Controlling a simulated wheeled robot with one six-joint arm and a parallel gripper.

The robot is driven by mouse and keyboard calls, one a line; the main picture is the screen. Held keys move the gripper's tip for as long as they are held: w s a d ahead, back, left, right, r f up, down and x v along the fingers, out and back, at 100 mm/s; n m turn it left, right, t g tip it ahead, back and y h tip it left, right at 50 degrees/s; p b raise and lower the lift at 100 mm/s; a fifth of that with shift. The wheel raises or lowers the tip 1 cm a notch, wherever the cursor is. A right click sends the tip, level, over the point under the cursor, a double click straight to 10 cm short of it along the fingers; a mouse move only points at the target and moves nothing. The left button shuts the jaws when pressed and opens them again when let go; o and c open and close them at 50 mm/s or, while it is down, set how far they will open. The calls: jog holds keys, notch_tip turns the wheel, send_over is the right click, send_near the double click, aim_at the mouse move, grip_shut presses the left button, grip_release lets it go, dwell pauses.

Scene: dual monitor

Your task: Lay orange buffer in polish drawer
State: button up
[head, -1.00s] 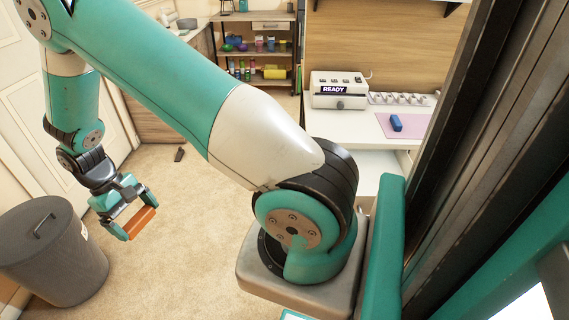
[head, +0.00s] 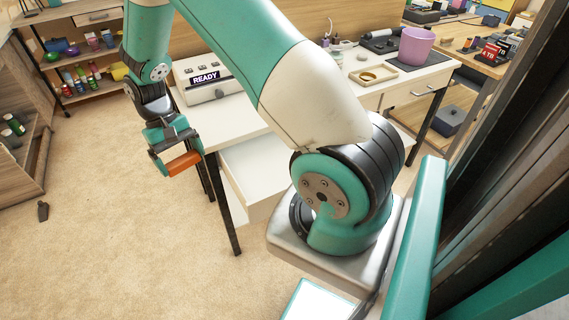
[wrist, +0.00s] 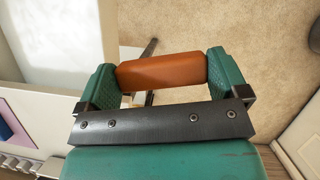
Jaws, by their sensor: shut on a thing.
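My gripper (head: 180,159) is shut on the orange buffer (head: 184,164), holding it in the air at the left of the white table. In the wrist view the buffer (wrist: 160,71) spans between the two green fingers, gripped at its ends. A white drawer-like box (head: 250,174) stands out below the white tabletop, to the right of the gripper. In the wrist view a pale open-topped compartment (wrist: 60,38) shows at the upper left, apart from the buffer. I cannot tell for sure that it is the polish drawer.
A white device reading READY (head: 212,80) stands on the white table, just behind the gripper. A black table leg (head: 222,205) is close below. A shelf with bottles (head: 90,80) is at the far left.

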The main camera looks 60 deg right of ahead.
jog(key=s+d+r+m+t+y+b, duration=0.1)
jog(key=s+d+m+b, duration=0.15)
jog(key=d+m, duration=0.25)
jog(key=s+d+m+t+y+b, duration=0.2)
jog(key=d+m+b, duration=0.1)
jog(key=d+m, duration=0.2)
notch_tip(320, 180, up, 2)
jog(key=m+t+b, duration=0.4)
jog(key=m+b, duration=0.1)
jog(key=m, duration=0.6)
send_over(261, 184)
jog(key=d, duration=0.1)
jog(key=shift+g, duration=0.3)
jog(key=f+b, duration=0.2)
jog(key=f, duration=0.4)
jog(key=f+b, duration=0.2)
jog(key=f, duration=0.4)
jog(key=f+b, duration=0.1)
jog(key=f, duration=0.6)
jog(key=shift+s+b, duration=0.4)
jog(key=shift+f, duration=0.1)
jog(key=o, duration=0.6)
jog(key=shift+c, duration=0.2)
